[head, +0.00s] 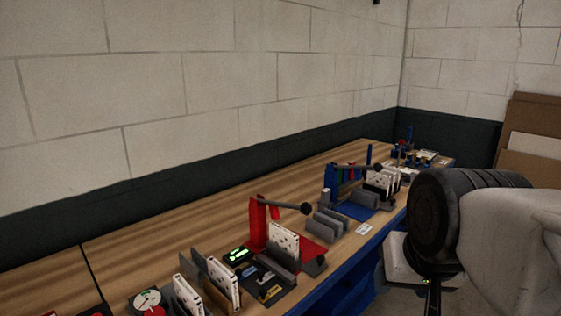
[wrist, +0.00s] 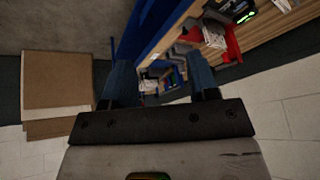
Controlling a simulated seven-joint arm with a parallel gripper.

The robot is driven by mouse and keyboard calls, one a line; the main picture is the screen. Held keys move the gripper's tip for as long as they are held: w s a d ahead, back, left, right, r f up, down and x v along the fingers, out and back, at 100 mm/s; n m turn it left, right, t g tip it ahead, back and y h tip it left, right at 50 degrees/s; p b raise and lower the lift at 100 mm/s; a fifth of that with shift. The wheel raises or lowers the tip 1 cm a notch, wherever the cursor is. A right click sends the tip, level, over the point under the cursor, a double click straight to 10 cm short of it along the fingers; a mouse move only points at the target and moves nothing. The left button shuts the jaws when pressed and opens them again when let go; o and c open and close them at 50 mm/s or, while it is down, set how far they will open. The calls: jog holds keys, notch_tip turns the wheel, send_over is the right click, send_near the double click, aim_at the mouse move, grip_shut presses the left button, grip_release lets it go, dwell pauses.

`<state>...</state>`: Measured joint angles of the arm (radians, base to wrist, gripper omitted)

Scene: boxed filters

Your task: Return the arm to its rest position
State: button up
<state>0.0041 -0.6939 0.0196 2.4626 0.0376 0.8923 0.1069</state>
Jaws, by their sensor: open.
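My gripper (wrist: 160,64) shows in the wrist view with its two dark fingers spread wide apart and nothing between them. The fingers point past the bench toward the far end of the room. In the head view my arm (head: 500,225) is at the right, with a dark round joint and a pale link, in front of the bench's right edge. I cannot make out the fingers in the head view. The wooden bench (head: 180,222) runs along the wall, and my arm appears clear of it.
A red fixture (head: 258,225) holds a white boxed filter (head: 284,240). A blue fixture (head: 330,178) stands farther along. White boxes in grey holders (head: 222,280) are nearer. Brown cardboard (head: 530,125) leans at the far right; it also shows in the wrist view (wrist: 58,80).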

notch_tip(320, 180, down, 9)
jog(key=s+n+g, duration=0.1)
jog(key=g, duration=0.1)
jog(key=shift+s+d+f+g, duration=0.2)
jog(key=shift+s+d+g, duration=0.05)
jog(key=shift+d+g, duration=0.15)
dwell(0.4)
